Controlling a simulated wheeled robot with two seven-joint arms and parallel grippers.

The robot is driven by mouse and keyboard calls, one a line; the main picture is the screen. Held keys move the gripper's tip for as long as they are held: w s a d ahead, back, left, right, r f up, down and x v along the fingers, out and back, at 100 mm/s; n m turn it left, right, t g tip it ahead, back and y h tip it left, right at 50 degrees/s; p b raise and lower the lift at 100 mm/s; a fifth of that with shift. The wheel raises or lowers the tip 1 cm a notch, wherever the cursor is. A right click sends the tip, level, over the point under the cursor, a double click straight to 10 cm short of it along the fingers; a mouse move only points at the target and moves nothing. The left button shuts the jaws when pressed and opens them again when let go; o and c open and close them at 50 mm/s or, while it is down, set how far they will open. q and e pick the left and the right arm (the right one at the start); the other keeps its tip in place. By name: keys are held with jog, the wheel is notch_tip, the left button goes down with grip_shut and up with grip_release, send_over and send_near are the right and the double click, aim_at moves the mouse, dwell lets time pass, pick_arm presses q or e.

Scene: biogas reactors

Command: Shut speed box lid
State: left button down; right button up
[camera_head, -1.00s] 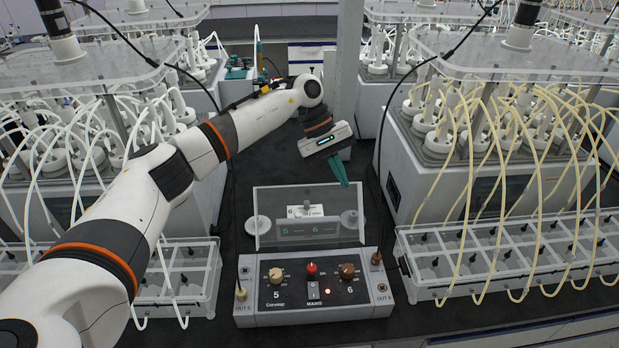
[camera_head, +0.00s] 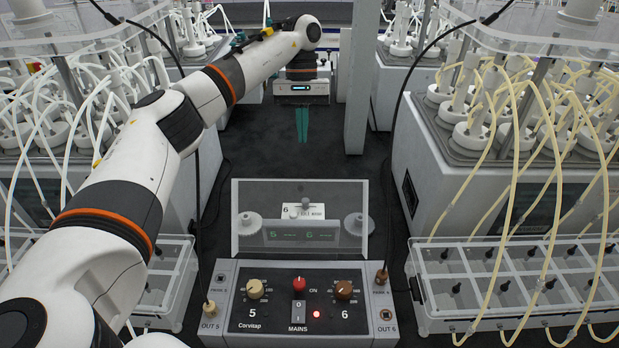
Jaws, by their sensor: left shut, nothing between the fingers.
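The speed box (camera_head: 265,327) stands at the bottom middle, with a cream knob, a brown knob, a red knob, a mains switch and a lit red lamp on its dark panel. Its clear lid (camera_head: 337,193) stands raised, leaning back at the rear of the panel. A small white plate and round white parts show through the lid. My left gripper (camera_head: 302,140) is shut and empty. Its green fingers point down beyond the lid, well apart from it. My right gripper is not in view.
Reactor units with white tubes (camera_head: 62,130) stand at left and with yellowish tubes (camera_head: 500,180) at right. Clear bottle racks (camera_head: 430,325) flank the box. A grey post (camera_head: 360,90) rises behind, right of my gripper. The dark bench between is mostly clear.

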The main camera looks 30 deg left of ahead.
pick_arm(q)
jog(key=s+d+f+p, duration=0.3)
jog(key=s+f, duration=0.2)
jog(key=f, duration=0.2)
jog(key=shift+d+f, duration=0.15)
jog(key=shift+f, duration=0.15)
dwell(0.3)
jog(key=shift+w, duration=0.1)
